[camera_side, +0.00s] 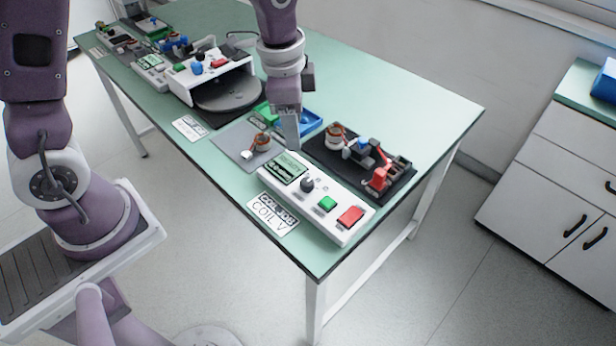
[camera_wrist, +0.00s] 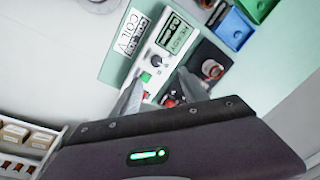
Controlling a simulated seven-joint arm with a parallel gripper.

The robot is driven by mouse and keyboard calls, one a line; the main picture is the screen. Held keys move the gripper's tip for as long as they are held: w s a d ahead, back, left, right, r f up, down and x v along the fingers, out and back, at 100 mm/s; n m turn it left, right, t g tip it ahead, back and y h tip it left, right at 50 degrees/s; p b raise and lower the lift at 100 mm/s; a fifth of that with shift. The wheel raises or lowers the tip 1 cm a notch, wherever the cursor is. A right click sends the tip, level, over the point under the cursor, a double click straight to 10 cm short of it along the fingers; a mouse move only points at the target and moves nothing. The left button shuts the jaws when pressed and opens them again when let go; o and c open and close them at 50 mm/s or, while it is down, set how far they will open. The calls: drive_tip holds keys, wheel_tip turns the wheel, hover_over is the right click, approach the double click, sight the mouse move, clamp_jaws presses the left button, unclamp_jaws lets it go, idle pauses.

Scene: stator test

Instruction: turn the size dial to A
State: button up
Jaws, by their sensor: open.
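The size dial is a small dark knob (camera_side: 307,185) on a white control box (camera_side: 318,208), between a green display (camera_side: 287,167) and a green button (camera_side: 327,203). A red switch (camera_side: 351,216) sits at the box's near end. In the wrist view the dial (camera_wrist: 156,61) shows just beyond my fingertips; its pointer setting is too small to read. My gripper (camera_side: 290,143) hangs above the far, display end of the box, apart from the dial. In the wrist view my gripper's (camera_wrist: 161,80) two fingers are spread with nothing between them.
A dark fixture with red and blue parts (camera_side: 375,178) stands close on the right. A grey mat with a copper-wound part (camera_side: 262,142) and blue tray (camera_side: 309,121) lie behind. The table's front edge is near.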

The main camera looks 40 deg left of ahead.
drive_tip(key=m+g, duration=0.1)
drive_tip(key=m, duration=0.1)
hover_over(308, 182)
wheel_tip(308, 182, down, 9)
drive_tip(key=shift+s+d+r, duration=0.1)
drive_tip(key=shift+r, duration=0.05)
wheel_tip(308, 182, down, 7)
clamp_jaws()
